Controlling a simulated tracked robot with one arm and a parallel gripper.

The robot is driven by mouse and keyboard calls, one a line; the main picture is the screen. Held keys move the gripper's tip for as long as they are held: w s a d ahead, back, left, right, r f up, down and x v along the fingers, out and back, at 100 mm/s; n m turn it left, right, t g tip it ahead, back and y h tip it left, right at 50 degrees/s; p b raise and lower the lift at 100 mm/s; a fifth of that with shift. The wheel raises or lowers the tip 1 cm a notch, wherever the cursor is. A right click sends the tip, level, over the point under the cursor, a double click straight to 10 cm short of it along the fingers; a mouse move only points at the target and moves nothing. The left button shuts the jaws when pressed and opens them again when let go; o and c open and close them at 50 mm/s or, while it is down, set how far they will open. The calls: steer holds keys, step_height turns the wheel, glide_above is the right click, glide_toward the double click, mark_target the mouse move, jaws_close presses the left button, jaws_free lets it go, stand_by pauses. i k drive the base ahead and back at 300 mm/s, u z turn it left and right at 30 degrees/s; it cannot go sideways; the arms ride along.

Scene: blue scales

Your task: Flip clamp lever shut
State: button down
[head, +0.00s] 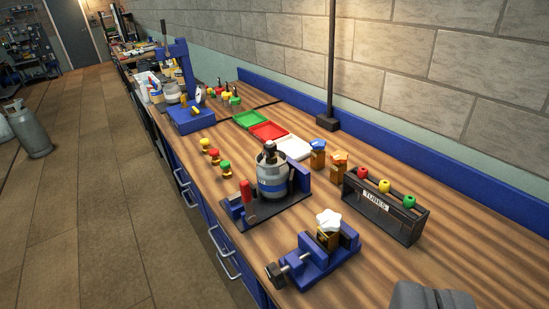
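A clamp lever with a red handle (246,190) stands upright on a dark base plate (278,220) on the workbench. A grey canister with a blue band (271,187) stands on the same plate, just right of the lever, with a blue upright block (300,178) behind it. I cannot tell whether the clamp touches the canister. A grey shape cut off at the bottom right edge may be part of my gripper (432,298). No fingers can be made out, and it is well apart from the lever.
A blue vise (318,262) with a white star knob (328,220) stands in front of the clamp. A dark rack (384,212) stands to the right. Green (251,120), red (268,131) and white (292,148) trays lie behind. A dark post (330,70) rises from the bench.

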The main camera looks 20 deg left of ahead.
mark_target(250, 218)
steer(key=u, duration=0.35)
steer(key=i, duration=1)
steer(key=u, duration=0.6)
